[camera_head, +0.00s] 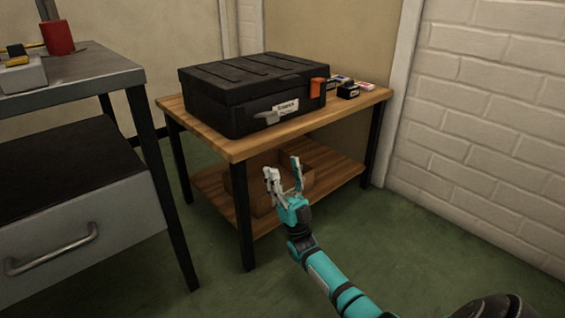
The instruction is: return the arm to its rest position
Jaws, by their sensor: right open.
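My right arm (330,275) is teal and black and comes in from the bottom right. It reaches up and to the left toward the front of the wooden table (220,140). My right gripper (282,166) is open and empty, with its fingers pointing up. It shows in front of the table's lower shelf, below the tabletop edge. It looks apart from the table, though the exact gap cannot be told. My left gripper is not in view.
A closed black case (235,90) with an orange latch stands on the table, beside small boxes (348,90). A cardboard box (262,200) sits on the lower shelf. A metal workbench (75,72) with a drawer (80,240) stands left. A white brick wall (485,110) bounds the right. Green floor (410,245) is clear.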

